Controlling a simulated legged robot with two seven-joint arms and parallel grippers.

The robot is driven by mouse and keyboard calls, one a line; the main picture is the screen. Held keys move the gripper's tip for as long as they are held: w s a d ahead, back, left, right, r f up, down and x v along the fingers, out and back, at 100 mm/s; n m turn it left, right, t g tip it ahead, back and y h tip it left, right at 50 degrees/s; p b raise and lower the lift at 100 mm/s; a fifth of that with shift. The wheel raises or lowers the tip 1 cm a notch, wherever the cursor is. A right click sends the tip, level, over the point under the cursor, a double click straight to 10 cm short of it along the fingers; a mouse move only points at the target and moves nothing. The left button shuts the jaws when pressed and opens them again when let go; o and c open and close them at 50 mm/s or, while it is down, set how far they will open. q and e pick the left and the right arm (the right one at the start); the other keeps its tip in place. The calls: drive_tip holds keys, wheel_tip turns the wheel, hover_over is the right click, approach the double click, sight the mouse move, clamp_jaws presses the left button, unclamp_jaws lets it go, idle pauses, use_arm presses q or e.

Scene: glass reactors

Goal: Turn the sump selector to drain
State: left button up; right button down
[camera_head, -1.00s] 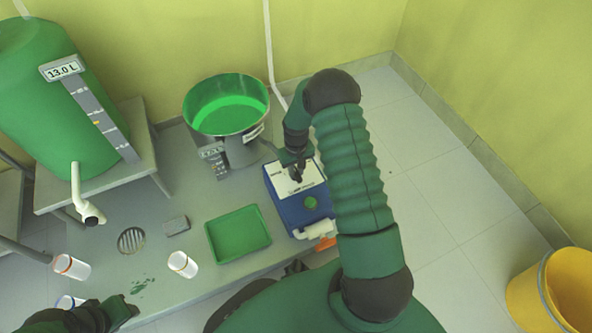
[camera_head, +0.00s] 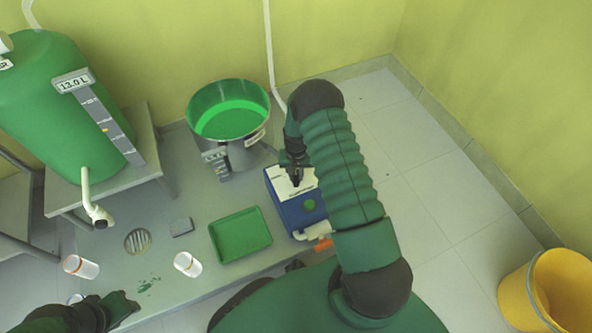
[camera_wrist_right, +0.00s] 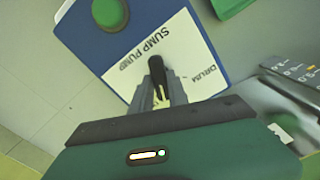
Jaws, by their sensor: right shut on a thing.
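The sump pump (camera_head: 312,219) is a blue box with a white top plate, standing on the grey platform right of the green tray. In the right wrist view, its plate (camera_wrist_right: 187,42) reads "SUMP PUMP" and "DRUM", with a green round button (camera_wrist_right: 110,14) at one end. The black sump selector (camera_wrist_right: 157,70) is a short lever on the plate. My right gripper (camera_head: 296,178) is over the plate, its fingers (camera_wrist_right: 163,92) shut on the selector. Any drain label is hidden from me. My left gripper (camera_head: 128,304) is at lower left, away from the pump; its jaws are unclear.
A drum of green liquid (camera_head: 229,112) stands behind the pump. A green tank (camera_head: 45,110) with a spout is at left. A floor drain (camera_head: 138,241), a green tray (camera_head: 240,234) and white cups (camera_head: 187,264) are in front. A yellow bucket (camera_head: 548,290) is far right; floor there is clear.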

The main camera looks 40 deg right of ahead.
drive_tip(key=shift+r+m+p, duration=0.1)
drive_tip(key=shift+m+p, duration=0.65)
drive_tip(key=shift+m, duration=0.45)
drive_tip(key=shift+m+p, duration=0.45)
drive_tip(key=shift+m, duration=0.55)
drive_tip(key=c, duration=1.3)
unclamp_jaws()
wheel_tip(320, 180, up, 16)
drive_tip(key=p, duration=0.8)
drive_tip(key=shift+r, duration=0.2)
